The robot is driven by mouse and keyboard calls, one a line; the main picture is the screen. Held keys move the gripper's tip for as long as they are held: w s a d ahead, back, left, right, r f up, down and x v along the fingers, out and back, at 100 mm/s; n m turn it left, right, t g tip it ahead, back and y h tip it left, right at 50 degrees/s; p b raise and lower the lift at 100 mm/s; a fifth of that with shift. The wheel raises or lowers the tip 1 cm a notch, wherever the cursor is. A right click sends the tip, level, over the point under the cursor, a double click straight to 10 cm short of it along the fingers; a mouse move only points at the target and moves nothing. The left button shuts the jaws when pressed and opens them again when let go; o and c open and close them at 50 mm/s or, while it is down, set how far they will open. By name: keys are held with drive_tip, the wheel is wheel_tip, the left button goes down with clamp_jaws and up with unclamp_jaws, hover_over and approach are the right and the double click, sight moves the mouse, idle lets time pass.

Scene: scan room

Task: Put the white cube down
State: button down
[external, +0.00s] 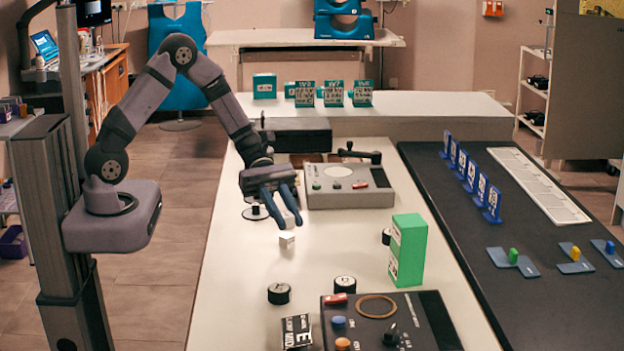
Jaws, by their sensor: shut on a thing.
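My gripper (289,222) points down over the pale table, left of its middle. Its dark blue fingers are shut on a white cube (288,217), which is partly hidden by the fingers. Just below the fingertips is another small white cube (287,240) with dark marks on a side. It appears to rest on the table top (250,265). I cannot tell the exact gap between the held cube and the cube below.
A grey control box (347,196) stands behind right of the gripper. A tall green box (407,250) stands to the right. Black round pieces (279,293) and a dark panel (440,325) are nearer the front. The table left of the lower cube is clear.

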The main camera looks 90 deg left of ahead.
sight(288, 266)
drive_tip(key=shift+f+p, duration=0.55)
drive_tip(key=shift+f, duration=4.5)
drive_tip(key=shift+f, duration=0.1)
drive_tip(key=c, duration=1.9)
unclamp_jaws()
drive_tip(key=shift+f, duration=0.1)
drive_tip(key=o, duration=0.4)
